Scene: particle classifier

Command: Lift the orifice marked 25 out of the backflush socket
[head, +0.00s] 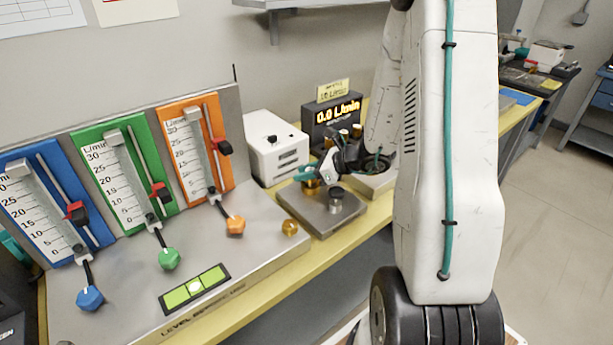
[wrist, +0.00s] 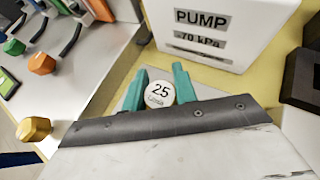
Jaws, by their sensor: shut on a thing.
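The orifice marked 25 (wrist: 159,95) shows in the wrist view as a round pale cap with a dark rim, held between two teal fingertips. My gripper (wrist: 160,87) is shut on it from both sides. In the head view my gripper (head: 311,177) is low over the left rear of a grey metal block (head: 322,222), with a bit of brass showing below the fingertips. The orifice's lower end and the socket under it are hidden, so I cannot tell whether it is still seated.
A white pump box (head: 278,148) stands close behind, also large in the wrist view (wrist: 222,25). A dark display (head: 335,118) reads 0.0 L/min. A brass knob (head: 290,228) is left of the block. Three flowmeters (head: 124,172) fill the left.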

